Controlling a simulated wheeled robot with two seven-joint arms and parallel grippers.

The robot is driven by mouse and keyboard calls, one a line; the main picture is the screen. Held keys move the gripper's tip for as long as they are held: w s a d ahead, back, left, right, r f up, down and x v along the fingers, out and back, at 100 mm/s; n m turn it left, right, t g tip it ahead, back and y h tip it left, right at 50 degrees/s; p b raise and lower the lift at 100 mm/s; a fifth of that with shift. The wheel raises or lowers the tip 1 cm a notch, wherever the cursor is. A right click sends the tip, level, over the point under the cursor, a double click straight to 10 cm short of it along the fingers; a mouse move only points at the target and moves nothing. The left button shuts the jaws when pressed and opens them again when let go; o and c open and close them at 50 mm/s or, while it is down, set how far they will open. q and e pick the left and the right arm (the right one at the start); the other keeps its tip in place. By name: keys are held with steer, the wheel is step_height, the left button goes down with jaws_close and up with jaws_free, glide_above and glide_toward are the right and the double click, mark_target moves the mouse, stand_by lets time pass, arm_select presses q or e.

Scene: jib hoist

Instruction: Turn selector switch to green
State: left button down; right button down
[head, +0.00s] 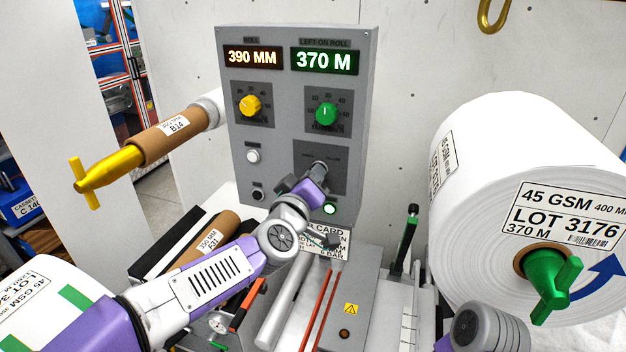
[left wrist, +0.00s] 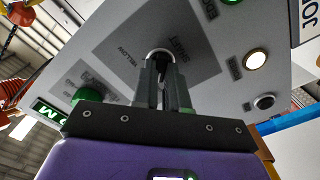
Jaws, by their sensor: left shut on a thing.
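The selector switch (head: 320,166) sits on a dark grey square plate (head: 308,182) in the lower right of the grey control panel (head: 285,90). In the left wrist view a silver ring of the switch (left wrist: 158,53) shows at the fingertips, and the plate bears the word YELLOW. My left gripper (head: 318,172) is at the switch, with its fingers (left wrist: 164,82) closed on it. The fingers hide most of the knob, so I cannot tell where it points. A green lamp (head: 330,209) glows below the plate. My right gripper is not in view.
Above are a yellow dial (head: 250,106), a green dial (head: 327,114) and lit displays reading 390 MM and 370 M. A white lamp (head: 253,156) and a black button (head: 258,194) are left of the plate. A large white roll (head: 510,140) stands right; a yellow-handled shaft (head: 105,171) is left.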

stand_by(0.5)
arm_select(q)
steer(key=c, duration=1.1)
jaws_free()
steer(key=shift+c, duration=0.2)
steer(key=v, duration=0.7)
steer(key=shift+s, duration=0.25)
